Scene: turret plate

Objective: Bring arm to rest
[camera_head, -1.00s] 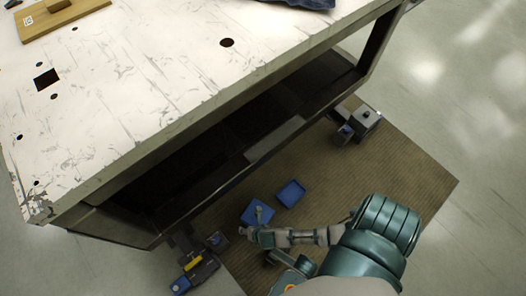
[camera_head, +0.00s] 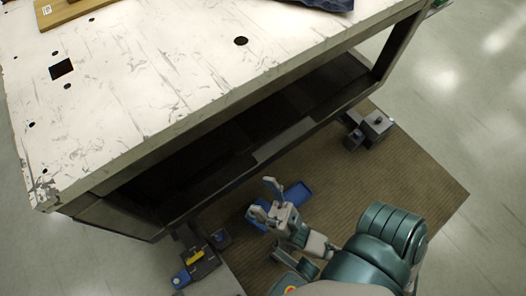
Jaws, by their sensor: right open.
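My right arm comes up from the bottom of the head view. Its gripper (camera_head: 264,198) is open and empty, with the two fingers spread apart and pointing up and left. It is in front of the workbench, over the brown mat, clear of the tabletop. My left gripper is not in the picture.
A workbench with a scuffed white top (camera_head: 150,85) and a dark open shelf below fills the upper left. A wooden board (camera_head: 80,9) and dark blue cloth (camera_head: 325,4) lie on it. A blue flat piece (camera_head: 299,193) is on the brown mat (camera_head: 400,170). Dark devices (camera_head: 376,124) stand by the bench.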

